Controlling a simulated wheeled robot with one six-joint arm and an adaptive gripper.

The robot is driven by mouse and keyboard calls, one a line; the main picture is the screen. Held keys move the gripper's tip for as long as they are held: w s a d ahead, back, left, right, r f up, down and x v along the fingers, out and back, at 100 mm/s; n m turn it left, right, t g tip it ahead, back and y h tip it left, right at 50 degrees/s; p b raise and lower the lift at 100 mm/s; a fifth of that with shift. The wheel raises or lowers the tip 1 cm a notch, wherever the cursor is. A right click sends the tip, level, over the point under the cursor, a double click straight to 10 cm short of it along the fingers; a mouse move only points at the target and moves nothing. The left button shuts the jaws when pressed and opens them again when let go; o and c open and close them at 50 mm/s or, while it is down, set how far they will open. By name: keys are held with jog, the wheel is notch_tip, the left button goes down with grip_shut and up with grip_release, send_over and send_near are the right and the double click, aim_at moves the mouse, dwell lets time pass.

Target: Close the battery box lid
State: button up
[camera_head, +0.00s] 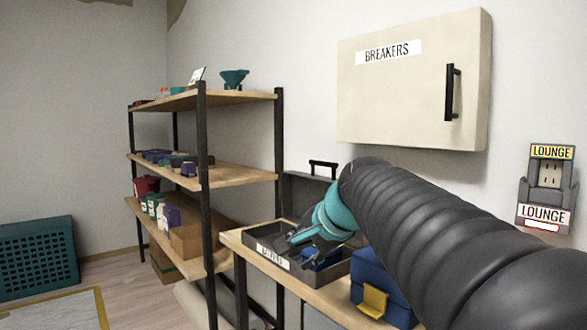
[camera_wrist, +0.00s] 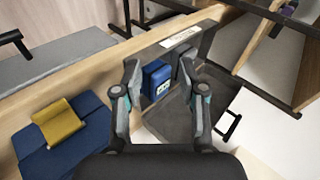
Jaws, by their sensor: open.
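A dark grey box (camera_head: 258,238) with a white label sits on the wooden bench; I cannot read the label surely. Its lid (camera_head: 302,192) stands open at the back, with a black handle (camera_head: 323,164) on top. In the wrist view the handle (camera_wrist: 229,126) shows at the lower right. A blue block (camera_wrist: 156,79) is in the box. My gripper (camera_head: 298,242) is over the box, in front of the raised lid. In the wrist view my gripper (camera_wrist: 158,72) is open, with the block between its fingers in the picture; contact is unclear.
A blue case (camera_head: 380,282) with a yellow latch (camera_head: 374,301) stands on the bench right of the box. Shelves (camera_head: 243,97) with goods stand at left. A breaker cabinet (camera_head: 415,95) hangs on the wall above. A teal crate (camera_head: 38,257) is at far left.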

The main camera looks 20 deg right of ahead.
jog(key=w+d+r+m+t, duration=0.3)
jog(key=w+d+r+m, duration=0.5)
jog(key=w+d+r, duration=0.2)
jog(key=m+t+b, duration=0.1)
jog(key=m+t, duration=0.1)
jog(key=m, duration=0.3)
send_near(329, 163)
jog(key=p+x, duration=0.1)
jog(key=x, duration=1)
jog(key=shift+w+f, duration=0.1)
jog(key=shift+w, duration=0.25)
grip_shut()
